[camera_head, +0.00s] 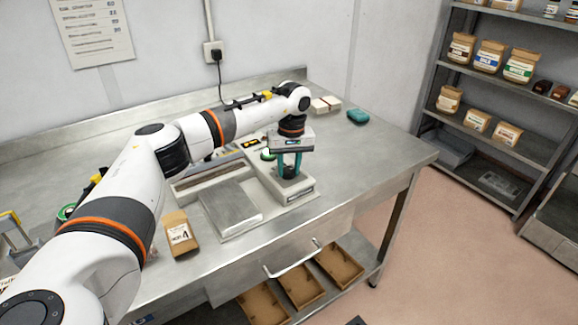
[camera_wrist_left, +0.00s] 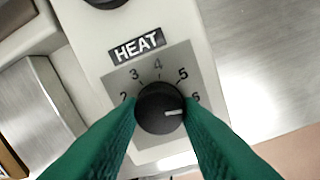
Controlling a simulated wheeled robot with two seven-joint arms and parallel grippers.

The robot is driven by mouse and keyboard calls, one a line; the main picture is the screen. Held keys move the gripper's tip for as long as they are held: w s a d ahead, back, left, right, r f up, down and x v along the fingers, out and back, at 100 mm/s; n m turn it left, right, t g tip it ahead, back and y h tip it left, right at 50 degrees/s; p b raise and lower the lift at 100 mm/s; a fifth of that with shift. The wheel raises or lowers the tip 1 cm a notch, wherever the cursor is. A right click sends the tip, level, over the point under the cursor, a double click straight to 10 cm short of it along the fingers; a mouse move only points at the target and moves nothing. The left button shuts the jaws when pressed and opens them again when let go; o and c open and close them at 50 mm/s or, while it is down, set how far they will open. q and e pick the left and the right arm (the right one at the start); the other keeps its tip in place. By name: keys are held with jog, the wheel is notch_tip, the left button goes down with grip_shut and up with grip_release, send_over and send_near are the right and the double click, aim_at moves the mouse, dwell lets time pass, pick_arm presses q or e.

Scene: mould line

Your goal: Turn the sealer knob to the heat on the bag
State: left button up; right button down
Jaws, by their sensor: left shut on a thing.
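The sealer (camera_head: 290,188) is a pale machine on the steel bench. Its black knob (camera_wrist_left: 159,107) sits under a HEAT label on a grey numbered dial (camera_wrist_left: 150,76), where 2 to 6 can be read. The knob's white mark points right, slightly below the 6. My left gripper (camera_head: 290,174) reaches down over the sealer, and its green fingers are shut on the knob from both sides. My right gripper is not in view.
A flat metal plate (camera_head: 230,208) lies left of the sealer controls. A teal object (camera_head: 357,116) and pale blocks (camera_head: 325,104) lie toward the back right. The bench right of the sealer is clear. A shelf rack (camera_head: 500,100) with bags stands farther right.

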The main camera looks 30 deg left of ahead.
aim_at(291, 169)
pick_arm(q)
jog(key=shift+w+r, duration=0.1)
jog(key=shift+r, duration=0.05)
jog(key=o, duration=1)
jog(key=shift+c, duration=0.2)
notch_tip(291, 169, up, 12)
jog(key=b, duration=0.1)
jog(key=shift+w+d+b, duration=0.15)
jog(key=shift+d+b, duration=0.05)
jog(key=shift+b, duration=0.2)
